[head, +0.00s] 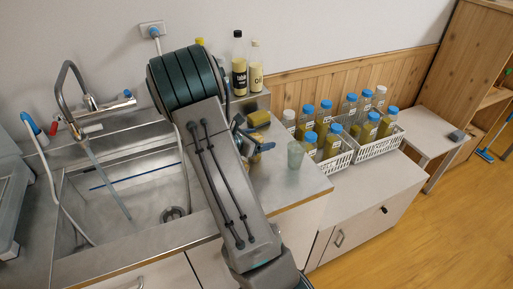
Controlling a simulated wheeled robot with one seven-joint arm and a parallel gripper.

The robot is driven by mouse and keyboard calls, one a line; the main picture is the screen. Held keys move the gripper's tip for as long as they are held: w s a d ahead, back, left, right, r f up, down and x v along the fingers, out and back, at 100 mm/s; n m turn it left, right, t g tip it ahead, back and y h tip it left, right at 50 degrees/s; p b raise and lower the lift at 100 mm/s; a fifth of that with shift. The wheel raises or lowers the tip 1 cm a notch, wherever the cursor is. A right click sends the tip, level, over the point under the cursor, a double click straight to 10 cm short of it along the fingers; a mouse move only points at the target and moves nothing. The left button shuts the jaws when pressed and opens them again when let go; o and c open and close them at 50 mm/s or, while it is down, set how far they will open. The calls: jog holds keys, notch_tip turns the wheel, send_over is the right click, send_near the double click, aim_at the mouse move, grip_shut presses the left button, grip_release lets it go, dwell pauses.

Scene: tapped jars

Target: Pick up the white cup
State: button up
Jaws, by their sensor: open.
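No plainly white cup shows. The only cup-like thing is a pale, greenish, translucent cup (296,154), upright near the right edge of the steel counter (292,185). My gripper (264,138) shows partly from behind my arm, just left of the cup. Its fingers look apart and point right toward the cup, with a gap between; nothing is clearly held. My arm hides the rest of the gripper and part of the counter.
A yellow sponge-like block (258,118) lies behind my gripper. Two bottles (239,66) (256,68) stand at the back. White baskets (378,144) (338,163) with several blue-capped jars stand right of the cup. A sink (130,195) with a tap (64,92) is at left.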

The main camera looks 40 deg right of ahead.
jog(key=c, duration=1.1)
jog(key=shift+o, duration=0.3)
jog(key=shift+r, duration=0.15)
